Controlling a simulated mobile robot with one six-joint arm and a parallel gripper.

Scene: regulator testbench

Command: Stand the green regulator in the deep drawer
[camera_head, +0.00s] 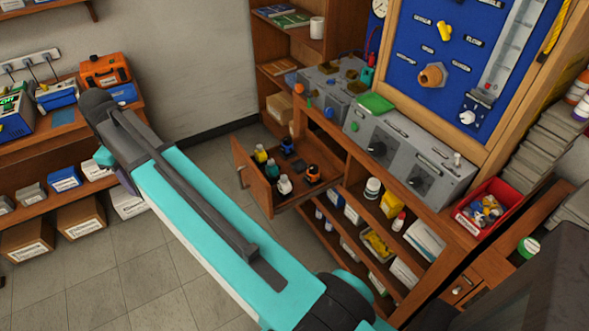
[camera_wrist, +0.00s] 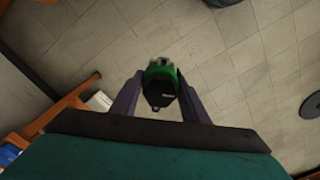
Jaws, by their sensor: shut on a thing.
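In the wrist view my gripper (camera_wrist: 158,95) is shut on the green regulator (camera_wrist: 163,72), a small body with green sides and a black lower part. The regulator is held between the two fingertips, with tiled floor behind it. In the head view my arm hides the regulator and most of my gripper. An open wooden drawer (camera_head: 257,186) juts from the bench in the head view, right of my arm. Several small bottles and dark items stand inside it, with some bare floor between them.
A grey box with a green object (camera_head: 376,103) on top stands on the bench above the drawer. A red bin (camera_head: 487,207) sits further right. Shelves below hold bottles and cartons. A left-hand bench (camera_head: 75,128) carries an orange case (camera_head: 105,71). Tiled floor is clear between.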

